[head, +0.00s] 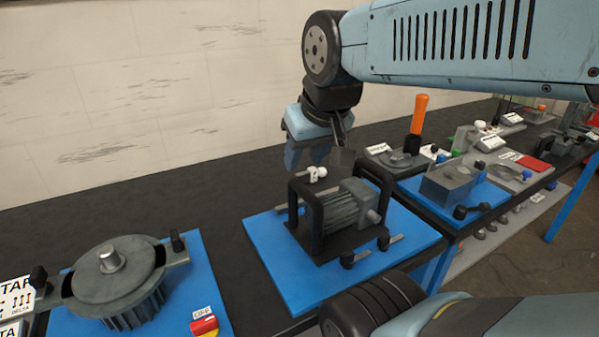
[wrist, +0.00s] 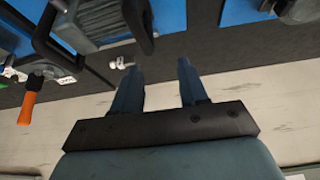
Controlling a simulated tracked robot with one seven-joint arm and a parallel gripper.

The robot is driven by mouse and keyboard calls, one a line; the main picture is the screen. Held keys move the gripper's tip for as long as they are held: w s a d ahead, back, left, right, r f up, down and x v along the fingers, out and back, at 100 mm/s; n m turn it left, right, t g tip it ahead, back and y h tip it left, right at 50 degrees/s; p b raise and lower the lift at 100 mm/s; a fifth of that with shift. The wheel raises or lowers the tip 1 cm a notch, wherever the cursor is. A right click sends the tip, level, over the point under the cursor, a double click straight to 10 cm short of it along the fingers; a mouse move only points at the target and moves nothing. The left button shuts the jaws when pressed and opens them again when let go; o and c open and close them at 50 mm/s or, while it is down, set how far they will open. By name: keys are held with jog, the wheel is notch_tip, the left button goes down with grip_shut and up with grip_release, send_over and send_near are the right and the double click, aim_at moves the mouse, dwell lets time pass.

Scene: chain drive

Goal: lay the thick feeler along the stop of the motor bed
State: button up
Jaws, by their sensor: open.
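The motor (head: 345,207) is a grey ribbed cylinder on a black bed (head: 335,243) with black upright handles, on a blue mat. Its ribbed body (wrist: 90,20) also shows at the top of the wrist view. My gripper (head: 308,160) hangs above and behind the motor, over the dark bench. In the wrist view my gripper (wrist: 160,78) has its two blue fingers apart with nothing between them. I cannot make out the thick feeler for certain in either view. The stop of the bed is not clearly distinguishable.
A small white fitting (head: 317,173) stands behind the motor. An orange-handled tool (head: 418,115) stands upright to the right, near a grey block (head: 447,184) on another blue mat. A finned round housing (head: 112,280) sits at front left. The dark bench (head: 190,200) is clear at back left.

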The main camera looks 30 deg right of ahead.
jog(key=shift+o, duration=1.3)
jog(key=shift+w+r, duration=0.1)
jog(key=shift+w, duration=0.05)
jog(key=shift+o, duration=0.8)
jog(key=w+d+m, duration=0.1)
jog(key=w+m, duration=0.1)
jog(key=w, duration=0.3)
jog(key=w+d+r+m+g, duration=0.1)
jog(key=w+d+m, duration=0.1)
jog(key=w, duration=0.3)
jog(key=shift+w+d+m+g, duration=0.25)
jog(key=shift+w+m+g, duration=0.1)
jog(key=shift+m, duration=0.25)
jog(key=m+g, duration=0.4)
jog(key=m, duration=0.8)
send_over(313, 168)
notch_tip(313, 168, down, 16)
notch_tip(313, 168, down, 14)
jog(key=shift+s+r, duration=0.1)
jog(key=shift+r, duration=0.1)
